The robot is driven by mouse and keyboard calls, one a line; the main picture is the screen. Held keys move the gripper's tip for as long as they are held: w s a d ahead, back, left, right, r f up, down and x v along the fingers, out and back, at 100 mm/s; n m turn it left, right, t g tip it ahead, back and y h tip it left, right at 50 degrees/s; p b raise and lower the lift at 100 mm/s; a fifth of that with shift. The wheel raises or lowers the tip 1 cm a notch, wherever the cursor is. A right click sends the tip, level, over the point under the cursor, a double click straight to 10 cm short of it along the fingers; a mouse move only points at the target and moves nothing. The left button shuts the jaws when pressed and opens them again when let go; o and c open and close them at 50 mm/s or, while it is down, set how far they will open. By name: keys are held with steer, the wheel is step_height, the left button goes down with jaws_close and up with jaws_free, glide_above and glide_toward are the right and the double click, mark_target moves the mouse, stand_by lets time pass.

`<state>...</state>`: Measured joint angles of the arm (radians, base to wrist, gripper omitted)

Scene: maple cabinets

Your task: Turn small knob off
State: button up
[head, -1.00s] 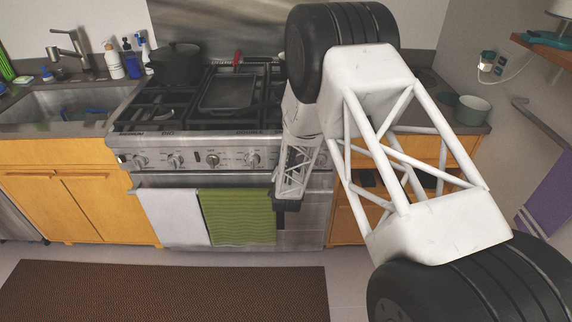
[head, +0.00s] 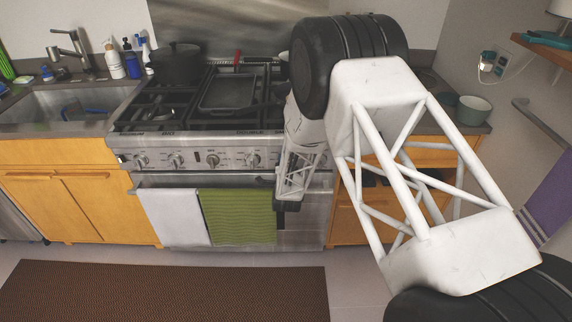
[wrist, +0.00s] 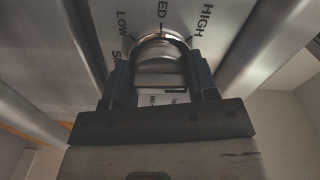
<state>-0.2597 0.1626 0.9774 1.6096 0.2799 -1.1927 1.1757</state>
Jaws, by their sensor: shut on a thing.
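A round metallic knob (wrist: 160,62) shows in the wrist view on a steel panel marked LOW, MED and HIGH. My gripper (wrist: 160,84) has one dark finger on each side of the knob and is shut on it. Which way the knob points is hard to tell, because the fingers cover its sides. In the head view, the stove (head: 190,178) has a row of knobs (head: 177,160) along its front. My arm covers the right part of that row, and the held knob is not visible there.
A white towel (head: 172,216) and a green towel (head: 238,216) hang on the oven handle below the knobs. A pan (head: 228,92) and a dark pot (head: 177,62) stand on the burners. The floor in front is clear around a brown rug (head: 170,290).

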steer(key=shift+m, duration=0.6)
steer(key=o, duration=0.9)
steer(key=shift+s, duration=0.15)
steer(key=shift+s, duration=3.8)
steer(key=shift+r, duration=0.1)
